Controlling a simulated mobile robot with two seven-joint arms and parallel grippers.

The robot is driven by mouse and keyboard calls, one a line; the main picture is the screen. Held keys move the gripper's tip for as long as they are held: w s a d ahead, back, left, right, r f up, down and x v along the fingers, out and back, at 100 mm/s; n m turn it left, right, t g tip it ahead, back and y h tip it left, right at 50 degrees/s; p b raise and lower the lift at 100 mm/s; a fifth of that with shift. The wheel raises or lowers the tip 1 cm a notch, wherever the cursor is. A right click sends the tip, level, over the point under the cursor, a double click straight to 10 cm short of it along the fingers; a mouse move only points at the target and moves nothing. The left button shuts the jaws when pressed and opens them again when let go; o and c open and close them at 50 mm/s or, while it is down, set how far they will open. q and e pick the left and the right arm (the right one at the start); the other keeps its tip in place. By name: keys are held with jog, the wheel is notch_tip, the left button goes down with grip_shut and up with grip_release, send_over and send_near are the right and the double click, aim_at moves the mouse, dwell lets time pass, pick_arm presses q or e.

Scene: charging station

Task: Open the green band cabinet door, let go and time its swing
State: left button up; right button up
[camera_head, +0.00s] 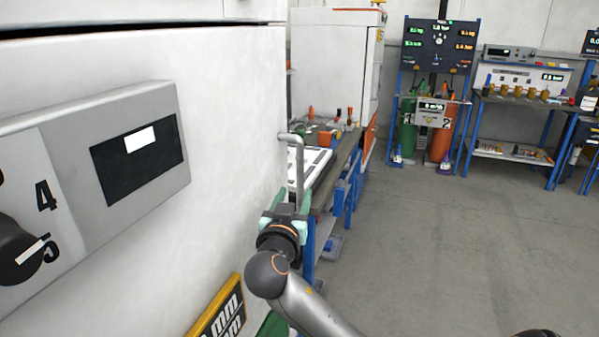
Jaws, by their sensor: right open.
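A large white cabinet door (235,160) fills the left side, seen close and at a slant. A grey bar handle (297,165) stands out from its right edge. A bit of green (273,326) shows low on the door at the bottom of the picture, mostly cut off. My right gripper (290,203) is at the lower part of the handle, its teal fingers apart on either side of the bar. I cannot tell if a finger touches it. My left gripper is not in view.
A grey panel (85,180) with a dial and display juts from the white front. A yellow-framed plate (220,310) is below. A workbench (345,155) with blue legs stands behind the handle. Open grey floor (450,250) lies to the right, with instrument stands at the back.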

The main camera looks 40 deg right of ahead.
aim_at(302, 174)
jog(key=p+x, duration=0.1)
jog(key=x, duration=1)
jog(key=shift+w+p, duration=0.1)
jog(key=shift+p, duration=0.25)
jog(key=shift+a, duration=0.1)
grip_shut()
jog(key=shift+f, duration=0.1)
dwell(0.6)
